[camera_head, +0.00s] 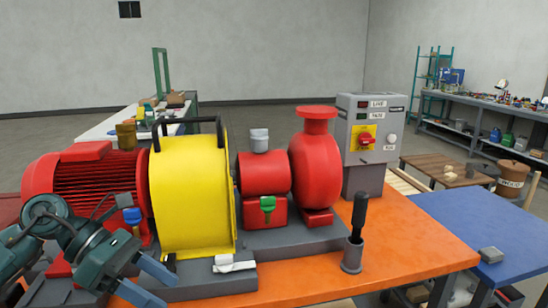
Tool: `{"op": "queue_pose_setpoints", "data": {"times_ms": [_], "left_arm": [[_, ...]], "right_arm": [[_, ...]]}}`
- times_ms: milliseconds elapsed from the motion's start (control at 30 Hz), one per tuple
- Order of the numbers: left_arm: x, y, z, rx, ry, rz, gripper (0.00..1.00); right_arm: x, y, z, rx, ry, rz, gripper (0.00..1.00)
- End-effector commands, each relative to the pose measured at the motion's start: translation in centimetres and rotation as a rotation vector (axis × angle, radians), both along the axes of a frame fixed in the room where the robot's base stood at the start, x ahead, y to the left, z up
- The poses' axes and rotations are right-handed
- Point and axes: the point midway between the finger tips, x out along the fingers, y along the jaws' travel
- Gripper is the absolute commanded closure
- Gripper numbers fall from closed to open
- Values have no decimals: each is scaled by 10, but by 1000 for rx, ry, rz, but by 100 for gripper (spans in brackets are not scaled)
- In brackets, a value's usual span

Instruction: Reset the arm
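My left arm comes in at the lower left, with grey-green links folded in front of the red motor (90,180). My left gripper (166,292) is low at the orange bench's left front, before the yellow guard (190,195). Its two blue-grey fingers are spread apart with nothing visible between them. It points down and to the right. I cannot tell whether it touches the skid base (230,283). My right arm and gripper are not in view.
On the orange bench (410,250) are a red pump (315,165), a grey control box (371,130) and a black-handled tool in a grey holder (351,258). A blue table (480,225) with a small grey block (491,255) adjoins at right. The bench's right front is clear.

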Motion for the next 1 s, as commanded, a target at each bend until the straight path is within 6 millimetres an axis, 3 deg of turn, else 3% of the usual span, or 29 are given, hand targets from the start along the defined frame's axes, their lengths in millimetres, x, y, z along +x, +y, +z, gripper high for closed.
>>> {"op": "queue_pose_setpoints", "data": {"times_ms": [100,200,300,367,467,533,700,733,833,1000], "left_arm": [[-10,-53,3,-314,184,78,40],[-10,-86,12,-624,416,212,40],[-1,-98,15,-935,715,413,40],[8,-95,7,-1106,913,560,40],[18,-80,-30,-1354,1263,841,40],[15,-67,-71,-1494,1519,1066,40],[-36,-49,-177,-1691,2051,1589,40],[-47,-49,-191,1657,-2059,-1615,40],[-81,-50,-224,1450,-1924,-1561,40],[-112,-54,-248,1289,-1815,-1513,40]], "right_arm": [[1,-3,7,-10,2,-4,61],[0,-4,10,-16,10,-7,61],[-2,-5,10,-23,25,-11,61],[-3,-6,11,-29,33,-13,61],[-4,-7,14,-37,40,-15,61],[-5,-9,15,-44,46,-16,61],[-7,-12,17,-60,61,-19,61],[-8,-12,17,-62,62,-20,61],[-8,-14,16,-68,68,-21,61],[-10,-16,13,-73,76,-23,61]]}}
